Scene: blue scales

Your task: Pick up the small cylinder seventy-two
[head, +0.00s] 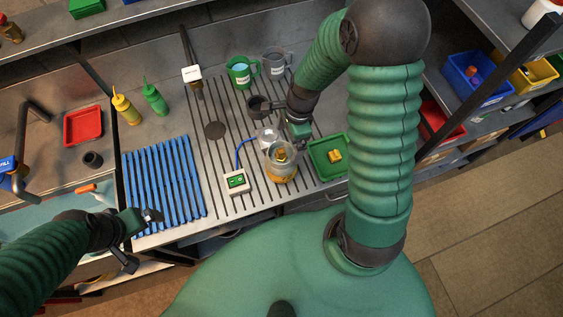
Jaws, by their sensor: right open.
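I cannot make out a small cylinder marked seventy-two; no such number is readable. A yellow block-like object (335,155) lies in a green tray (322,172) on the right of the slatted counter. A glass jar (282,172) with amber contents stands left of that tray. My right gripper (300,140) is above the counter, just behind the jar and left of the tray; it is open, and I see nothing held. My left gripper (152,216) is low at the left, by the front end of the blue ribbed mat; its jaws are too small to read.
A white box with a green display (237,182) has a blue cable. Green (241,74) and grey (274,62) mugs stand at the back. Yellow (125,108) and green (154,98) bottles, a red tray (83,127) and the blue ribbed mat (163,185) are left.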

